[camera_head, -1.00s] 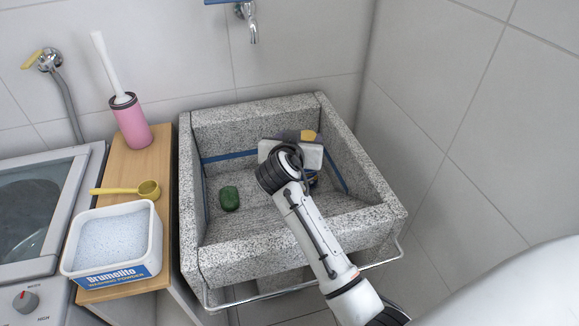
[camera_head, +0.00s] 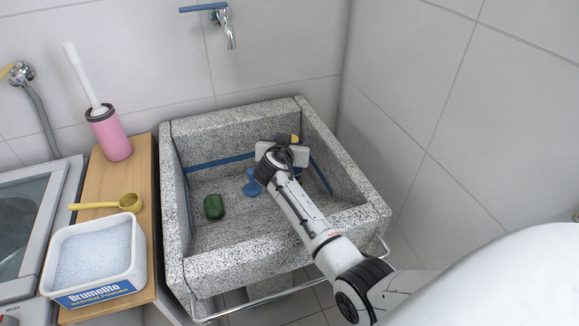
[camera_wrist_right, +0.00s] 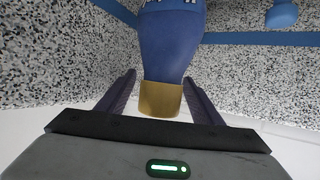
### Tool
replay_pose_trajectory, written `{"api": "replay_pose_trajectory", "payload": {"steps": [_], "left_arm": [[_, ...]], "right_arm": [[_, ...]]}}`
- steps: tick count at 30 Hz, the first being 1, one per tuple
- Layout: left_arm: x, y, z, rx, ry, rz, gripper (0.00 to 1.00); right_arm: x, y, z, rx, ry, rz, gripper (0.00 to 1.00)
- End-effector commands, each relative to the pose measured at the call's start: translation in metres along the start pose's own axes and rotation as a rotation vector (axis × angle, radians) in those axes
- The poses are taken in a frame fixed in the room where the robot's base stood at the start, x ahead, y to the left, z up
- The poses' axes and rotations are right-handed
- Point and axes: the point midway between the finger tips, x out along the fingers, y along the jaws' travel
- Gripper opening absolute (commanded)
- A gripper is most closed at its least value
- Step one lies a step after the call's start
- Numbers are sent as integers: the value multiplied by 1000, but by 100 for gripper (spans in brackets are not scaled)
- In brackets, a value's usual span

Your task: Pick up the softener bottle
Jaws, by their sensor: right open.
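The softener bottle is blue with a gold-yellow cap. In the head view only its yellow cap (camera_head: 295,139) and a dark part show above my right gripper (camera_head: 283,148), which hides the rest. In the right wrist view the bottle (camera_wrist_right: 171,45) stretches away from me, cap end nearest. My right gripper (camera_wrist_right: 158,85) is open, with one finger on each side of the cap end. Contact with either finger cannot be told. My left gripper is not in view.
The granite sink (camera_head: 235,262) surrounds my right gripper with raised walls. In it are a green soap-like piece (camera_head: 214,207) and a blue object (camera_head: 252,183).

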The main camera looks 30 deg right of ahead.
Motion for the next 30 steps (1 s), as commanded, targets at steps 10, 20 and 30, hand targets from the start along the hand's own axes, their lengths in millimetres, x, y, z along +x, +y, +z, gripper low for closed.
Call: {"api": "replay_pose_trajectory", "payload": {"steps": [10, 20, 30], "left_arm": [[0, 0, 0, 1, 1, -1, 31], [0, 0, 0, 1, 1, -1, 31], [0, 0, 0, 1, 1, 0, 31]], "right_arm": [[8, 0, 0, 0, -1, -1, 60], [8, 0, 0, 0, -1, -1, 6], [7, -1, -2, 1, 3, -2, 0]]}}
